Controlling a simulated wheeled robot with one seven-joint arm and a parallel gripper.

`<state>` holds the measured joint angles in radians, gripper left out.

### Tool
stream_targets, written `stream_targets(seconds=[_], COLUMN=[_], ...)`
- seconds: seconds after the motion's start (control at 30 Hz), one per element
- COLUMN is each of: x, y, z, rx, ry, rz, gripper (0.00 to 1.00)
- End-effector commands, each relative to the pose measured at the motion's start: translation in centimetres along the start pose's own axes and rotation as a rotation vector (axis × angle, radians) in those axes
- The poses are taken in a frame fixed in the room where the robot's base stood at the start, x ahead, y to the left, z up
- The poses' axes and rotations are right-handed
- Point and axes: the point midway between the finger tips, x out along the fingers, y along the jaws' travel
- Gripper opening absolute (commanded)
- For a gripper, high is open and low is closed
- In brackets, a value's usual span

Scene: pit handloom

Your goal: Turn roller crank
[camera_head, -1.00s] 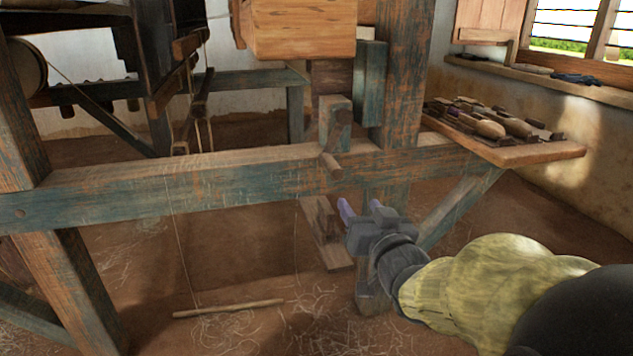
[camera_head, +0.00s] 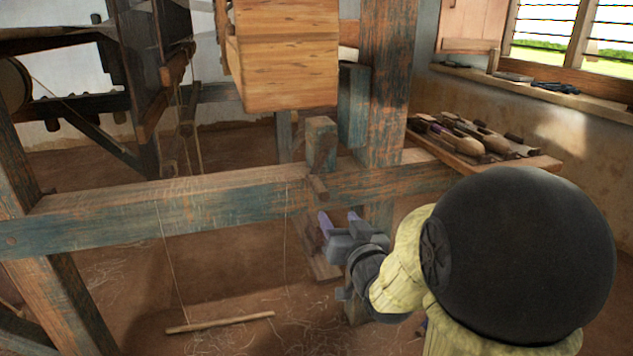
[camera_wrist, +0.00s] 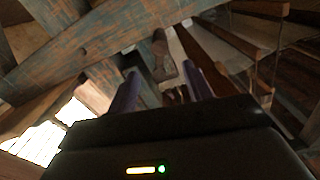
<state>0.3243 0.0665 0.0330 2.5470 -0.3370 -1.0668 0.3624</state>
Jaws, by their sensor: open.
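The roller crank (camera_head: 320,145) is a worn teal-and-brown wooden arm standing at the loom's front beam (camera_head: 150,212). Its short round wooden handle (camera_head: 318,187) sticks out toward me at its lower end. My gripper (camera_head: 338,219) has two purple fingers spread apart and empty, just below and a little right of the handle. In the wrist view, my gripper (camera_wrist: 160,72) points at the crank (camera_wrist: 160,47), and the handle's round end (camera_wrist: 166,68) shows between the two fingers. I cannot tell how deep it sits there.
A thick loom post (camera_head: 390,90) stands right behind the crank. A wooden box-like part (camera_head: 285,55) hangs above it. A side shelf (camera_head: 535,165) with several shuttles is at the right. A thin stick (camera_head: 220,322) hangs on strings below the beam, over open earth floor.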

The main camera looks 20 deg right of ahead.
Motion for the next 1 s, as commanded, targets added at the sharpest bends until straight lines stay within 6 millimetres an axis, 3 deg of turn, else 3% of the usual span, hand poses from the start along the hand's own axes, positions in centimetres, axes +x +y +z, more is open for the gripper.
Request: stream_targets(seconds=[0.93,1.0], x=[4.7,6.2], y=[-0.1,0.0], z=[-0.3,0.3], rx=[0.001,-0.001], ry=[-0.004,0.003], rz=[0.003,0.001], gripper=[0.51,0.51])
